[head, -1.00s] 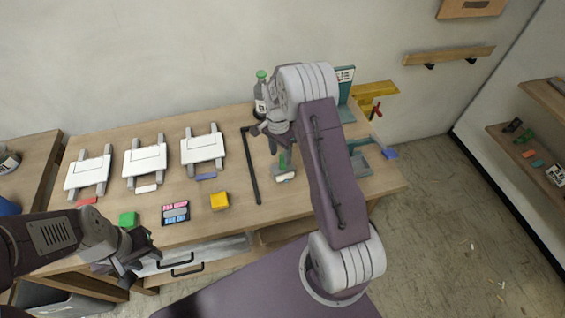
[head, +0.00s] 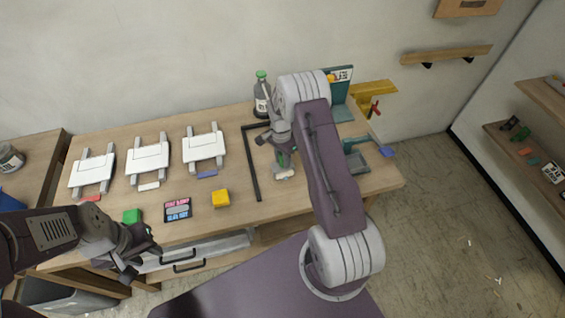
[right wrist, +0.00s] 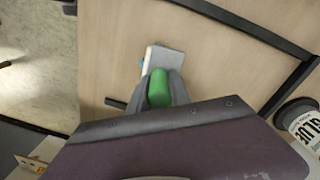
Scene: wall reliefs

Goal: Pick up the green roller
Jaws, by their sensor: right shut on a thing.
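The green roller has a green handle (head: 282,160) and a pale roller head (head: 284,175), and is on the right part of the workbench. My right gripper (head: 279,155) is shut on its handle. In the right wrist view the green handle (right wrist: 159,88) sits between the two fingers of my right gripper (right wrist: 160,86), with the pale head (right wrist: 162,58) just beyond. Whether the roller touches the bench is unclear. My left gripper (head: 140,262) is empty, its fingers apart, in front of the bench's front edge.
A black angled bar (head: 250,165) lies left of the roller. A glue bottle (head: 262,95) stands behind.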

